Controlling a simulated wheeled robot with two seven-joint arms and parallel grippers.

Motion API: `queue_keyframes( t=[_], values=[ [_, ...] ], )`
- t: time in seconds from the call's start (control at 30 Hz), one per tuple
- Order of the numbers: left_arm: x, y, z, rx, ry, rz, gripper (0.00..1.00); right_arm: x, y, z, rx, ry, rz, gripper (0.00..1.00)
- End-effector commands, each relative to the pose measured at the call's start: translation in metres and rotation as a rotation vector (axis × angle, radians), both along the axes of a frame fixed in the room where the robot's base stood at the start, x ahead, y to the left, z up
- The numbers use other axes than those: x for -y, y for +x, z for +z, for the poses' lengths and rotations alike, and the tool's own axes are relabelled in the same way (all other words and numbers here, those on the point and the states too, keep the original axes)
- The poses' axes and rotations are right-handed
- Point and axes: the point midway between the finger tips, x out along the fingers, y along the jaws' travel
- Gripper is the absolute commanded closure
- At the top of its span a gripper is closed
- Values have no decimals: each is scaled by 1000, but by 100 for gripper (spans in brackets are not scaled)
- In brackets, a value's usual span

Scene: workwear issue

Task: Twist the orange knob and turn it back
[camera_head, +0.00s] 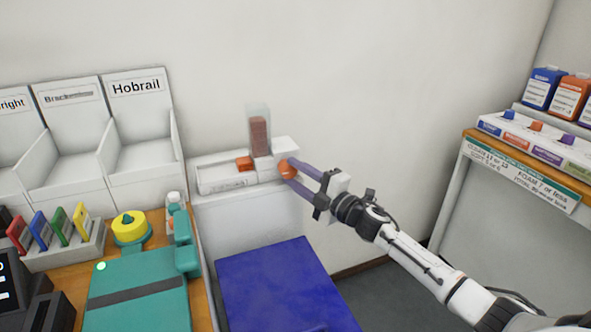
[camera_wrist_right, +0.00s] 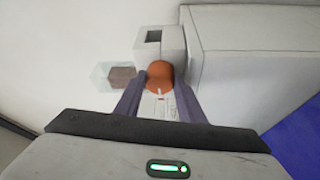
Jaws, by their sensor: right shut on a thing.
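The orange knob (camera_head: 287,168) sits on the right end of a white dispenser-like device (camera_head: 218,181) against the wall. My right gripper (camera_head: 291,171) reaches in from the right and is shut on the knob, with its purple fingers on either side. In the right wrist view the round knob (camera_wrist_right: 160,74) lies between the two fingertips (camera_wrist_right: 160,83), with a pale mark at its lower side. The device also has an orange block (camera_head: 244,163) and a clear upright holder with a brown content (camera_head: 259,136). My left gripper is not in view.
A blue surface (camera_head: 285,285) lies below the device. White labelled bins (camera_head: 145,120) stand behind.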

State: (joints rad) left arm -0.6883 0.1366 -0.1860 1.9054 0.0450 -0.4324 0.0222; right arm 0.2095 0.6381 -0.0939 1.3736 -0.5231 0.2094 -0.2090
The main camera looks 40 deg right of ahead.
Motion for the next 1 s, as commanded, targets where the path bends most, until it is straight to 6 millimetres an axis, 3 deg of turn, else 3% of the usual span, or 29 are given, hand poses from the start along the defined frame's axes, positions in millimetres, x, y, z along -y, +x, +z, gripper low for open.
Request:
queue_keyframes(
  t=[0.67,0.7,0.8,1.0],
  values=[
    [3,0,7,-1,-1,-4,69,0,0,0,-14,-64,-1,87],
    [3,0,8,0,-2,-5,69,0,0,0,-14,-64,-1,61],
    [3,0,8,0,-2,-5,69,0,0,0,-15,-63,-1,46],
    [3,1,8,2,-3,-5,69,0,0,-1,-17,-60,-1,46]
  ],
)
